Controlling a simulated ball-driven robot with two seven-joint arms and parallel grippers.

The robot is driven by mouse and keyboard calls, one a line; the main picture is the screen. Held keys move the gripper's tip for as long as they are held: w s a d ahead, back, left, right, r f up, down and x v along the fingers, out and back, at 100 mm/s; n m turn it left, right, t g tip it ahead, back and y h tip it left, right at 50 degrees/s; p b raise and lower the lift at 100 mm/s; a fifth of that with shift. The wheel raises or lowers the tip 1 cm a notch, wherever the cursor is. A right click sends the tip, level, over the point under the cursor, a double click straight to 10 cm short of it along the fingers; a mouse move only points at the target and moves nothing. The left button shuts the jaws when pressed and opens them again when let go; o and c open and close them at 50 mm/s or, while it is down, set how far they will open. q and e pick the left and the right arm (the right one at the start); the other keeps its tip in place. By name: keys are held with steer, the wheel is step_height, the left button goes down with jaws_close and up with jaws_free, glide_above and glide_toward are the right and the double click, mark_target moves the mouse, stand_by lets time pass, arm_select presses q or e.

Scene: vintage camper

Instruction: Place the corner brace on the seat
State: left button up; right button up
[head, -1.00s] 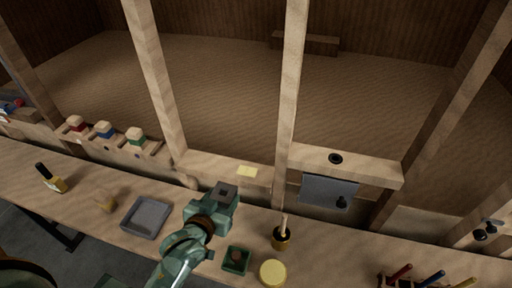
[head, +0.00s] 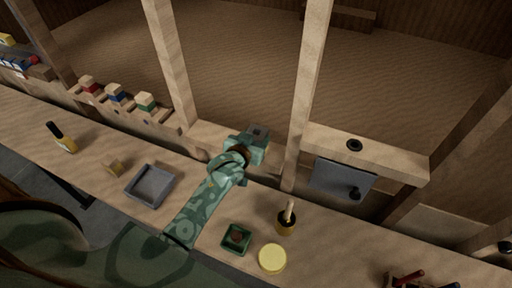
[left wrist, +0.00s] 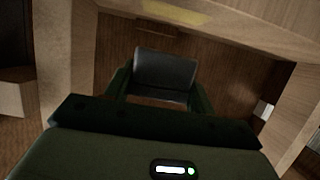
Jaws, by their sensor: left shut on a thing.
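The corner brace (head: 258,132) is a small dark grey piece between the fingers of my left gripper (head: 258,142). In the left wrist view the brace (left wrist: 165,72) shows as a rounded dark grey block, with a finger on each side. The gripper is shut on it, held over a wooden ledge (head: 211,138) between two upright posts. A yellow patch (left wrist: 178,12) lies on wood at the top of the left wrist view; in the head view my gripper hides it. I cannot tell surely whether this patch marks the seat. My right gripper is out of view.
On the bench stand a grey tray (head: 131,197), a green dish (head: 225,246), a yellow-banded pot with a brush (head: 287,224) and a yellow round lid (head: 272,259). Upright posts (head: 306,95) flank the gripper. A shelf with a grey plate (head: 340,179) is at right.

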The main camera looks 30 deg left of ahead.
arm_select(q)
steer(key=shift+w+f, duration=0.2)
steer(key=shift+f, duration=0.05)
steer(key=f, duration=0.1)
steer(key=f+b, duration=0.1)
steer(key=f, duration=0.1)
steer(key=shift+w+a+f, duration=0.1)
steer(key=shift+w+f, duration=0.15)
steer(key=shift+f, duration=0.05)
steer(key=shift+r, duration=0.1)
steer(key=o, duration=1.1)
steer(key=shift+f, duration=0.2)
